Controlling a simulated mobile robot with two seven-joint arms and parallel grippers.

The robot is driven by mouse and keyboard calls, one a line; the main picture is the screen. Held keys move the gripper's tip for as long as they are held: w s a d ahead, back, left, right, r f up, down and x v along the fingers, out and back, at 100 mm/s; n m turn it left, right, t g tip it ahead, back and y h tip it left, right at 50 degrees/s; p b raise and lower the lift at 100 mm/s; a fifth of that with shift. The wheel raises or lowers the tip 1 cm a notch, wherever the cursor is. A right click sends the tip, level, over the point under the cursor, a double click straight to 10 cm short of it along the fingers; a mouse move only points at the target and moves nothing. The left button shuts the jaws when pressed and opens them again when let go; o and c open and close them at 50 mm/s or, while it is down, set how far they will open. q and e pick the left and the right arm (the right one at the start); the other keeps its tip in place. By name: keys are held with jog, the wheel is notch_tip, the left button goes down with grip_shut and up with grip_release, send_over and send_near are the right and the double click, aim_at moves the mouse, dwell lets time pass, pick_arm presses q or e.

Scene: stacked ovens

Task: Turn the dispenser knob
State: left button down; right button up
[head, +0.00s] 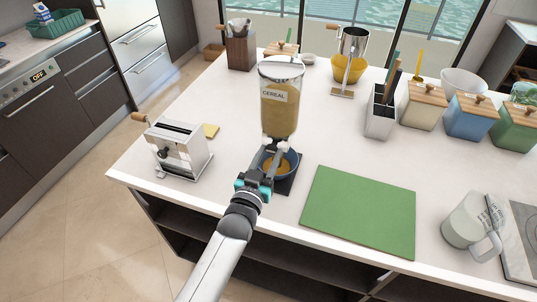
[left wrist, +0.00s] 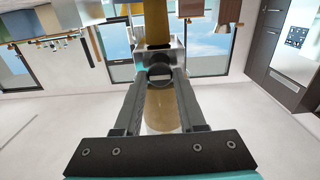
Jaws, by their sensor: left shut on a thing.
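The cereal dispenser (head: 279,112) stands upright on the counter, its clear container holding yellow-brown cereal under a "CEREAL" label. A dark blue bowl (head: 292,160) with orange-brown contents sits below its outlet. My left gripper (head: 275,148) reaches in from the front at the dispenser's lower part, above the bowl. In the left wrist view its fingers (left wrist: 160,80) are closed on the round dark dispenser knob (left wrist: 160,73). The knob is hidden behind the gripper in the head view. My right gripper is not in view.
A white crank machine (head: 180,150) stands to the left, and a green board (head: 360,212) lies to the right. A white pitcher (head: 468,222) is farther right. Utensil holders and lidded canisters (head: 470,118) line the back. The counter's front strip is clear.

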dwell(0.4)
pick_arm(q)
jog(key=c, duration=0.5)
grip_release()
jog(key=shift+s, duration=0.1)
jog(key=v, duration=1.5)
jog(key=s+a+f+g+y+b, duration=0.1)
jog(key=s+a+f+g+b, duration=0.15)
jog(key=f, duration=0.85)
jog(key=s+a+f+g+y+b, duration=0.1)
jog(key=s+f+g+b, duration=0.2)
jog(key=f, duration=0.8)
jog(key=s+a+f+g+y+b, duration=0.15)
jog(key=s+f, duration=0.25)
jog(key=f, duration=0.7)
jog(key=s+a+f+g+y+b, duration=0.1)
jog(key=s+a+f+g+b, duration=0.2)
jog(key=s+f, duration=0.7)
jog(key=s+a+f+n+g+y+b, duration=0.1)
jog(key=s+a+f+g+b, duration=0.2)
jog(key=s+f, duration=0.7)
jog(key=s+a+g, duration=0.2)
jog(key=s+g, duration=0.1)
jog(key=s, duration=0.1)
jog(key=shift+a, duration=0.35)
